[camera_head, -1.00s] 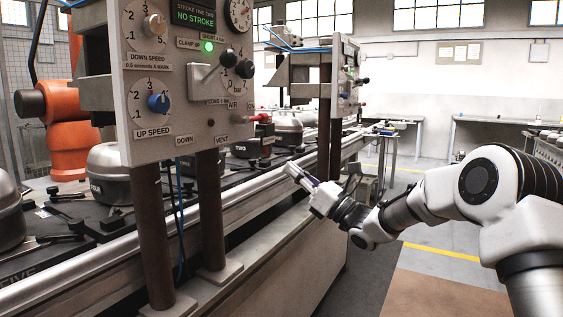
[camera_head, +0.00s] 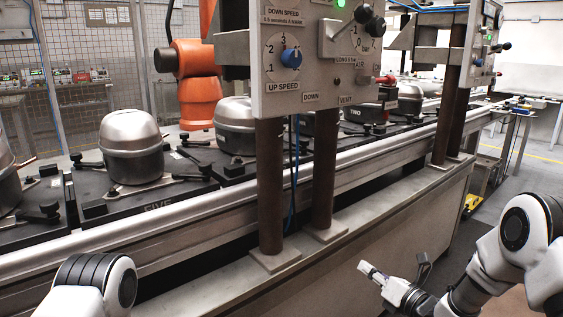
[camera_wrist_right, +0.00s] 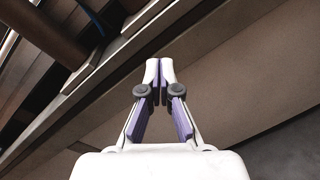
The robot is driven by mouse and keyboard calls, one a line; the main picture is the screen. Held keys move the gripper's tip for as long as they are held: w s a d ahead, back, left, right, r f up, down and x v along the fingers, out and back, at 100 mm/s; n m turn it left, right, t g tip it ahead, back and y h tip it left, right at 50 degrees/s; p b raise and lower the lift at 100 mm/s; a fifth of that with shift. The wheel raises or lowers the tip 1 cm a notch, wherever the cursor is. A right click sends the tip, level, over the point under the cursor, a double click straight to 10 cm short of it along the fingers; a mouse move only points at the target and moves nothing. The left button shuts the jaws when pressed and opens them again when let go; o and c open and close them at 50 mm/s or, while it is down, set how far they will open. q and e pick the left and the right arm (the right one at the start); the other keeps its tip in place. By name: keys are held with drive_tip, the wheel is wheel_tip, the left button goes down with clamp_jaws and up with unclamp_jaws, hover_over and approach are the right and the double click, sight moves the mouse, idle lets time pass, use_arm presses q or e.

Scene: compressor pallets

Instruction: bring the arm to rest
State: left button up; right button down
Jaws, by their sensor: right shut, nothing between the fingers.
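My right gripper (camera_head: 370,272) is at the lower right of the head view, in front of the conveyor's side panel and apart from it. Its fingers are shut with nothing between them. In the right wrist view the two fingertips (camera_wrist_right: 160,72) meet, with the conveyor's edge and side panel beyond. My right arm (camera_head: 510,240) is bent and comes in from the right. A part of my left arm (camera_head: 95,285) shows at the lower left; its gripper is out of the picture.
The conveyor (camera_head: 230,215) runs from the left to the far right, bearing pallets with metal compressors (camera_head: 132,150). A control panel (camera_head: 310,60) stands on dark posts (camera_head: 269,185) at its front edge. An orange robot (camera_head: 198,85) is behind. Floor shows at the right.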

drive_tip(key=s+a+f+m+g+h, duration=0.1)
drive_tip(key=s+f+m+g, duration=0.2)
drive_tip(key=f, duration=0.4)
drive_tip(key=s+a+f+m+h, duration=0.1)
drive_tip(key=s+f+m+h, duration=0.15)
drive_tip(key=s+f, duration=0.4)
drive_tip(key=s+d+f+m+g+h, duration=0.1)
drive_tip(key=s+f+m+g, duration=0.2)
drive_tip(key=s+f+m, duration=0.4)
drive_tip(key=s+d+f+m+g+h, duration=0.1)
drive_tip(key=s+f+m+g, duration=0.25)
drive_tip(key=s, duration=0.55)
drive_tip(key=s+f+m+g+h, duration=0.2)
drive_tip(key=s+f+m, duration=0.2)
drive_tip(key=s+m, duration=0.3)
drive_tip(key=s+d+m+g+h, duration=0.1)
drive_tip(key=s+d+m+g, duration=0.25)
drive_tip(key=s+m, duration=0.85)
wheel_tip(320, 180, up, 29)
drive_tip(key=w+p, duration=0.1)
drive_tip(key=p, duration=2.7)
drive_tip(key=shift+w+a+m+p, duration=0.15)
drive_tip(key=shift+w+m+p, duration=0.05)
drive_tip(key=shift+m+p, duration=0.2)
drive_tip(key=shift+r+h, duration=0.15)
drive_tip(key=shift+h, duration=0.1)
